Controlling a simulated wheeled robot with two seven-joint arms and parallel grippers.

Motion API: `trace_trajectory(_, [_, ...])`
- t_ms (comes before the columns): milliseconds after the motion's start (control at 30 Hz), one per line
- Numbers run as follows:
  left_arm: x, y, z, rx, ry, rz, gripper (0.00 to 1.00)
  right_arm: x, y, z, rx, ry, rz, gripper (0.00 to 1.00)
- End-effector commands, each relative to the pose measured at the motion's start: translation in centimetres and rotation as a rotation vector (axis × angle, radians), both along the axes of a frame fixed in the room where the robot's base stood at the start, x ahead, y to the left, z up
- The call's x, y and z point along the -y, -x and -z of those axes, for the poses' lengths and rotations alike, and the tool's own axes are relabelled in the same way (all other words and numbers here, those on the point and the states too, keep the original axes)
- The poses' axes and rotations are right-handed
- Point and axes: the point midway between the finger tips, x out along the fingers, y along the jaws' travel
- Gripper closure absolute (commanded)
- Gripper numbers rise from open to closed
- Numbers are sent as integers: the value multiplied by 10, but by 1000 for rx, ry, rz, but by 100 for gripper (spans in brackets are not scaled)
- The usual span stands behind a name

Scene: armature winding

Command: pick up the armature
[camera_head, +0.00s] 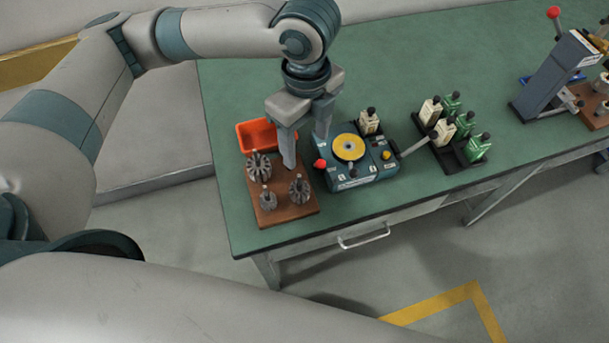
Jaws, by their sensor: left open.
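Three grey slotted armatures stand on a brown wooden board at the left end of the green table. One armature (258,167) is at the back left of the board (287,213), a second armature (299,189) is at the right, and a third armature (268,201) is at the front left. My left gripper (306,152) is open and points down, its fingers apart. I see nothing between the fingers. My right gripper is not in view.
An orange bin (254,136) is behind the board. The blue machine has a yellow disc, a red knob and a lever. A black tray (463,158) with several white and green parts stands to the right, and a grey press (552,76) stands farther right.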

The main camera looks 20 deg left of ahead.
Motion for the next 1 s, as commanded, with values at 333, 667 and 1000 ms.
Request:
trace_trajectory(333, [0,1,0,-1,-3,5,39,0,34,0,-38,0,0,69])
trace_trajectory(667, [-1,2,29,-5,-4,2,39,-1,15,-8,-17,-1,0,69])
trace_trajectory(1000, [-2,2,89,-5,-4,2,39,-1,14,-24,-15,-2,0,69])
